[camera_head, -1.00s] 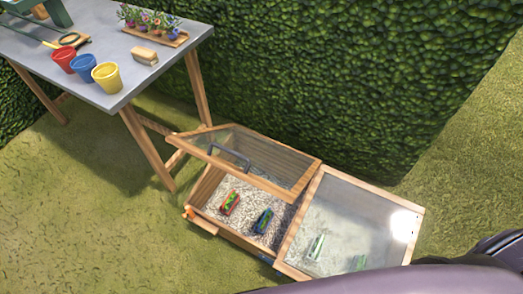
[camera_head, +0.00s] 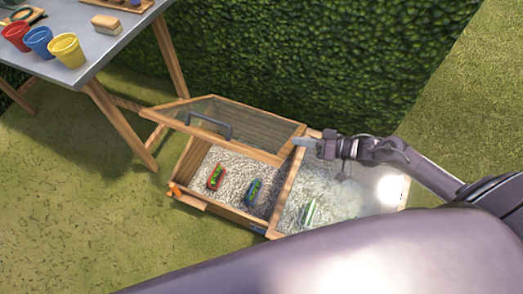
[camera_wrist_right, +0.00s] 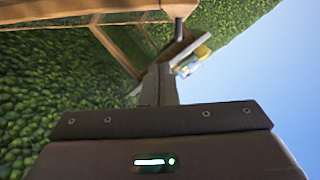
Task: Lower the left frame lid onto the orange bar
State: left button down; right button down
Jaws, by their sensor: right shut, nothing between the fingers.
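The left frame lid (camera_head: 210,131), a glazed panel with a wooden rim and a dark handle (camera_head: 208,126), stands tilted open over the left half of the wooden cold frame. The orange bar (camera_head: 175,188) is small and sits at the frame's front left corner, apart from the lid. My right gripper (camera_head: 306,143) is shut and empty, beside the lid's right end; I cannot tell whether it touches the lid. Its closed fingers also show in the right wrist view (camera_wrist_right: 158,84). My left gripper is not in view.
The right lid (camera_head: 350,190) lies closed beside the open half. A red (camera_head: 215,177) and a blue item (camera_head: 253,190) lie on the gravel inside. A table (camera_head: 90,75) with coloured pots stands at left, a hedge (camera_head: 290,60) behind. Grass in front is free.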

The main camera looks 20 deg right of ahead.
notch_tip(320, 180, up, 3)
jog(key=a+g+y, duration=0.1)
jog(key=a, duration=0.1)
send_over(261, 153)
jog(key=w+d, duration=0.2)
jog(key=d, duration=0.1)
jog(key=shift+s+a+f+b, duration=0.1)
jog(key=shift+a+f+b, duration=0.05)
jog(key=shift+f, duration=0.25)
jog(key=shift+a+f+b, duration=0.1)
jog(key=shift+f+b, duration=0.05)
jog(key=shift+f, duration=0.25)
jog(key=shift+s+a+f, duration=0.3)
jog(key=shift+a+f, duration=0.15)
jog(key=shift+f, duration=0.2)
jog(key=shift+s+a+f, duration=0.25)
jog(key=shift+a+f, duration=0.2)
jog(key=shift+f, duration=0.15)
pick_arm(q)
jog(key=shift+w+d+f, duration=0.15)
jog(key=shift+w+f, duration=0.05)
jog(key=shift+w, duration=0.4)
pick_arm(e)
jog(key=shift+s+a+f, duration=0.2)
jog(key=shift+s+f, duration=0.05)
jog(key=shift+f, duration=0.15)
jog(key=shift+f, duration=0.1)
